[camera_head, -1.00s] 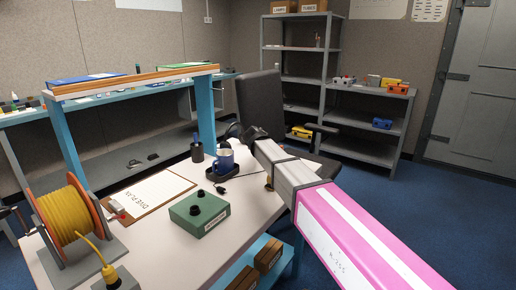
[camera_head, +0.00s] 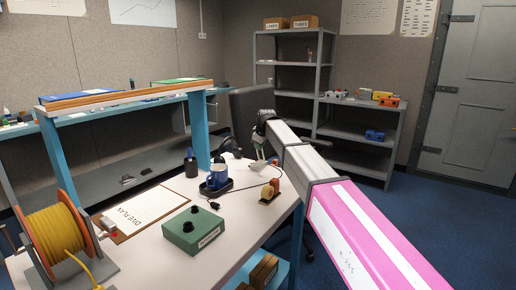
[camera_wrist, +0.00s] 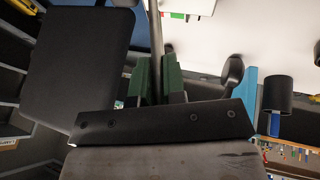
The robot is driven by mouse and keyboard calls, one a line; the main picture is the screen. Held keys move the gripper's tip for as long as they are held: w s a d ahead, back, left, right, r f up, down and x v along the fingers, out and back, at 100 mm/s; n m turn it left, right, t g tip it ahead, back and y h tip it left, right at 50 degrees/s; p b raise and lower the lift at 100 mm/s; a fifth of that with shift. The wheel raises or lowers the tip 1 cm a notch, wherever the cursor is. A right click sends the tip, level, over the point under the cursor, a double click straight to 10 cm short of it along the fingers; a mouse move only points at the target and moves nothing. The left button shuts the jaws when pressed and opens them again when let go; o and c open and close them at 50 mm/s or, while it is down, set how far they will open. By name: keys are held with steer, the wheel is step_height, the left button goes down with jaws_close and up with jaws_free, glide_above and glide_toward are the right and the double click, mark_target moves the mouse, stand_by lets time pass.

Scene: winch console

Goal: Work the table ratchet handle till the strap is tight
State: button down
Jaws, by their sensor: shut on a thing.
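My gripper (camera_wrist: 158,85) shows in the wrist view as two green fingers shut on a dark upright bar, which I take for the ratchet handle (camera_wrist: 156,28). In the head view my gripper (camera_head: 262,122) is at the far right end of the white table (camera_head: 245,230); its fingertips are too small to make out. A small pale grey piece (camera_head: 258,151) shows just below the gripper, perhaps part of the ratchet. The strap and how tight it is cannot be made out.
A black chair back (camera_wrist: 80,70) stands close beside the gripper. Grey shelves (camera_head: 358,138) stand behind.

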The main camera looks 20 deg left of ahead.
steer(key=shift+w+d+r, duration=0.1)
steer(key=shift+w, duration=0.25)
steer(key=c, duration=1.2)
jaws_free()
steer(key=shift+w, duration=0.1)
steer(key=shift+s+d+r, duration=0.2)
steer(key=shift+s+r, duration=0.15)
steer(key=shift+r, duration=0.1)
steer(key=v, duration=0.9)
steer(key=shift+r, duration=0.3)
steer(key=shift+s, duration=0.1)
